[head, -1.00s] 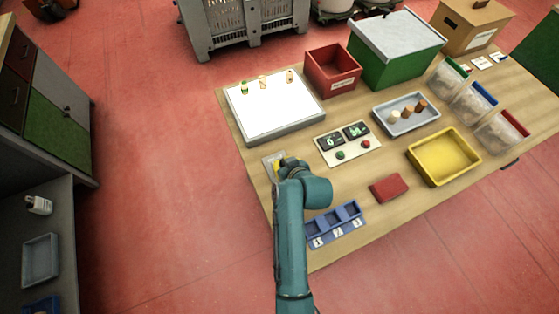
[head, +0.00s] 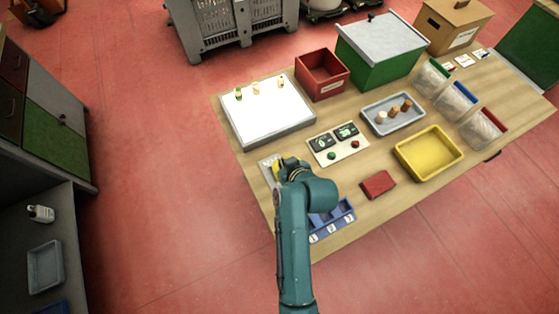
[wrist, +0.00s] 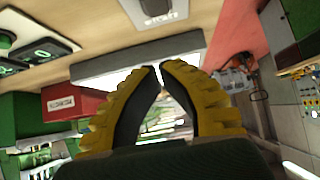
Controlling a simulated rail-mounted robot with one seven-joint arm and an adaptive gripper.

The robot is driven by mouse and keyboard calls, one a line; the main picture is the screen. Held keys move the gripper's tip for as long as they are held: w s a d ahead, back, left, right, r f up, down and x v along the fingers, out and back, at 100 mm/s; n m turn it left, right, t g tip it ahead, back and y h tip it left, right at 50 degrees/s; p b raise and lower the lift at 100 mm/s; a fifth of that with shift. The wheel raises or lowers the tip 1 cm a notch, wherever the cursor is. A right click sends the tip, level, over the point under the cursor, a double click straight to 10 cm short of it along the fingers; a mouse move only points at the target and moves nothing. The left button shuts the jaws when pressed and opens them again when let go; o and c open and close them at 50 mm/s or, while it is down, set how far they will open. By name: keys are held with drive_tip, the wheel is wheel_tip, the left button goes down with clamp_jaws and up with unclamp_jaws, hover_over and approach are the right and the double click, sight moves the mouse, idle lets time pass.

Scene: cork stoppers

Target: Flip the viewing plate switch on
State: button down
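The viewing plate (head: 268,108) is a bright white panel in a grey frame at the table's left end; its grey edge crosses the wrist view (wrist: 100,68). A small grey switch plate (head: 267,172) lies just in front of it, partly hidden by my arm; a pale labelled plate, probably the same one, is cut off at the top of the wrist view (wrist: 160,12). My gripper (wrist: 160,68) has yellow, black-padded fingers whose tips nearly meet, with nothing seen between them. In the head view it is just right of the switch plate, mostly hidden. I cannot see contact or the switch's position.
Several corks stand at the plate's far edge. A panel with two displays and buttons (head: 338,145) is right of my gripper. A blue divided tray (head: 332,217), red block (head: 378,184), yellow tray (head: 429,152) and red bin (head: 322,73) are nearby.

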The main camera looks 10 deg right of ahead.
drive_tip(key=v, duration=0.5)
drive_tip(key=shift+w+r, duration=0.1)
drive_tip(key=shift+r, duration=0.55)
